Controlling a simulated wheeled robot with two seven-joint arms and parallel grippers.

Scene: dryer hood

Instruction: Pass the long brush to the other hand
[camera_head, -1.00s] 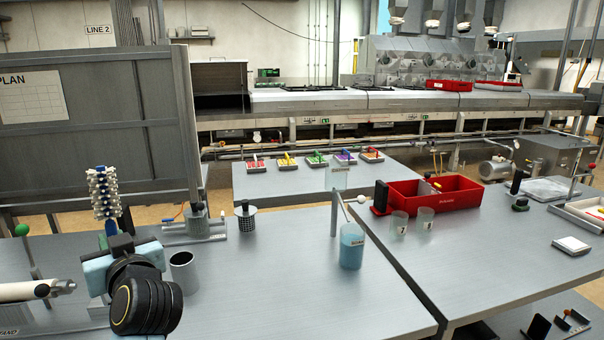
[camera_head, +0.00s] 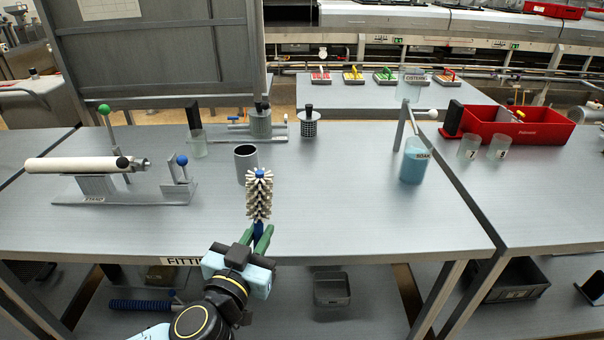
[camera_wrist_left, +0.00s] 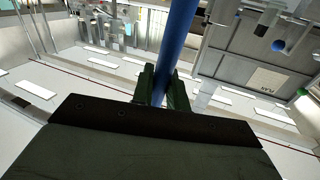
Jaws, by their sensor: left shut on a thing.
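The long brush (camera_head: 259,196) has pale bristles, a blue tip and a blue handle. It stands roughly upright in the head view, in front of the table's near edge. My left gripper (camera_head: 257,240) is shut on its blue handle just below the bristles. In the left wrist view the blue handle (camera_wrist_left: 178,45) runs up from between the green fingers (camera_wrist_left: 163,88); the bristles are not seen there. My right gripper is not in view.
A red crate (camera_head: 518,127) stands at right. The table's middle right is clear.

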